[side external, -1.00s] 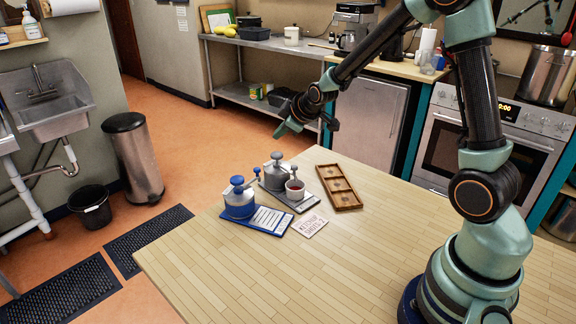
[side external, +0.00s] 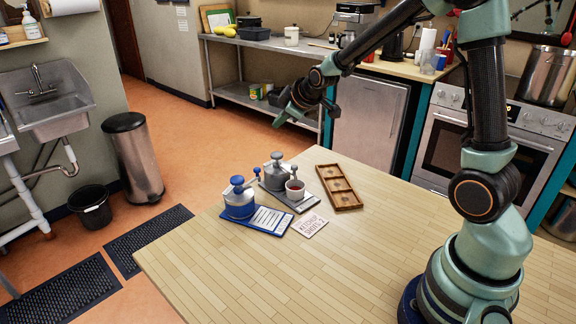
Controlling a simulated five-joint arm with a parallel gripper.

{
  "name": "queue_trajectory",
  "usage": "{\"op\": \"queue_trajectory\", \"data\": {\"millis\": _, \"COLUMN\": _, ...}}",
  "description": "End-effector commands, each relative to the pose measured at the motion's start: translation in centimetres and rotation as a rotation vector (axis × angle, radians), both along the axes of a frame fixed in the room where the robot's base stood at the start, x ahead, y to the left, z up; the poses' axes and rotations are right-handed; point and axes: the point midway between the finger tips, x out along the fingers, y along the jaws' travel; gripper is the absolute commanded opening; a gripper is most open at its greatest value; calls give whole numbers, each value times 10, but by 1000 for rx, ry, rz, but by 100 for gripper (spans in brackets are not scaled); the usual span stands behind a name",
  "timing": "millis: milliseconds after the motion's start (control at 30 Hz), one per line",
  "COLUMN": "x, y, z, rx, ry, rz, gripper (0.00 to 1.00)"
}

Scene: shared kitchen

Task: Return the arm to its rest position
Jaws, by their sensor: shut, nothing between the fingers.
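My arm stands on the right side of the wooden table (side external: 300,270) and reaches up and to the left. My gripper (side external: 282,118) hangs in the air above the far edge of the table, well clear of everything on it. It is small in the picture and holds nothing. A small white cup (side external: 295,189) with red contents stands next to the grey pot. A card reading "KETCHUP SHOTS" (side external: 307,227) lies flat in front.
A wooden tray (side external: 340,187) with compartments lies right of the pots. The front of the table is clear. Behind are a steel counter (side external: 262,45), a small fridge (side external: 368,118) and an oven (side external: 445,150).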

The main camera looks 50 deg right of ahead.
Motion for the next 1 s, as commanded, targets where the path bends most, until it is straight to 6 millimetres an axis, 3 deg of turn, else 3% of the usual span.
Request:
{"op": "queue_trajectory", "data": {"millis": 167, "x": -9, "y": 9, "z": 11, "rx": 28, "ry": 6, "rz": -13, "gripper": 0}}
{"op": "queue_trajectory", "data": {"millis": 267, "x": -27, "y": 23, "z": 26, "rx": 78, "ry": 21, "rz": -40, "gripper": 0}}
{"op": "queue_trajectory", "data": {"millis": 400, "x": -67, "y": 49, "z": 48, "rx": 173, "ry": 61, "rz": -97, "gripper": 0}}
{"op": "queue_trajectory", "data": {"millis": 600, "x": -132, "y": 80, "z": 67, "rx": 299, "ry": 128, "rz": -193, "gripper": 0}}
{"op": "queue_trajectory", "data": {"millis": 800, "x": -192, "y": 101, "z": 70, "rx": 398, "ry": 195, "rz": -291, "gripper": 0}}
{"op": "queue_trajectory", "data": {"millis": 1000, "x": -225, "y": 110, "z": 66, "rx": 446, "ry": 235, "rz": -351, "gripper": 0}}
